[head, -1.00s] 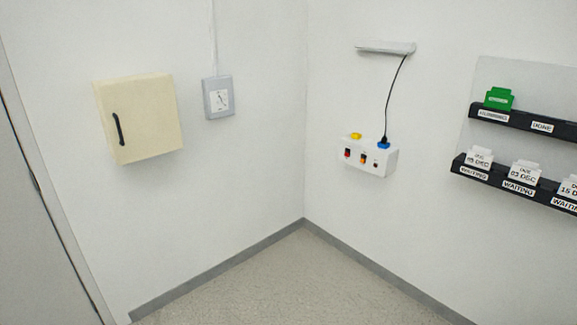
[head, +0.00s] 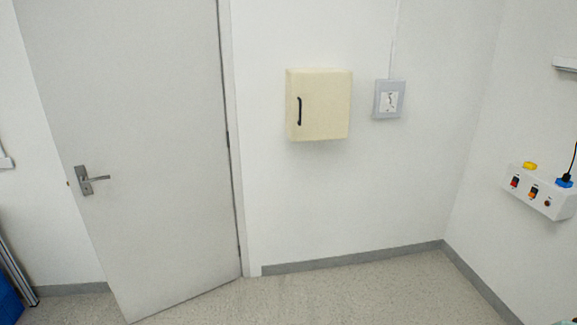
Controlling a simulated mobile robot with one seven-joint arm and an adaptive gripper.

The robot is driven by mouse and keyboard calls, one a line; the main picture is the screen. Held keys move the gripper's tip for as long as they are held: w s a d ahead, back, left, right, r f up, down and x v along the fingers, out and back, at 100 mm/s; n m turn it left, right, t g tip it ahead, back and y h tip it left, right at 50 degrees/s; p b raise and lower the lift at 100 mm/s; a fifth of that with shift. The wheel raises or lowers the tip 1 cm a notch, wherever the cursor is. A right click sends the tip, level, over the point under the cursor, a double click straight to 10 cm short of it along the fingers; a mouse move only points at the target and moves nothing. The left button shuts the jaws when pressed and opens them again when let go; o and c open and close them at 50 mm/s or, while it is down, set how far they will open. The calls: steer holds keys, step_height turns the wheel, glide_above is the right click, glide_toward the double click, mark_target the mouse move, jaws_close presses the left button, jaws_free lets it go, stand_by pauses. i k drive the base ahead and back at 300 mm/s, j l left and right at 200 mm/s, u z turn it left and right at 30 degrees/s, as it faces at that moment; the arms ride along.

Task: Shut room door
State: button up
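The grey room door (head: 150,130) fills the left part of the head view. It stands open, swung into the room. Its hinge side is on the right, by the white frame (head: 240,180). Its bottom edge slants out over the floor toward me on the left. A metal lever handle (head: 92,180) sits on a plate near its free left edge, and a small latch shows on that edge. The doorway behind the door is hidden. My gripper is not in view.
A cream wall cabinet (head: 322,105) with a dark handle hangs right of the door, beside a grey dial box (head: 389,99). A white control box (head: 540,190) is on the right wall. A blue object (head: 8,300) stands at the lower left. The visible floor (head: 350,295) is clear.

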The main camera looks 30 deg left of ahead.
mark_target(131, 91)
steer(key=u, duration=2.15)
steer(key=i+j+u, duration=0.1)
steer(key=i+u, duration=0.2)
steer(key=i, duration=1.55)
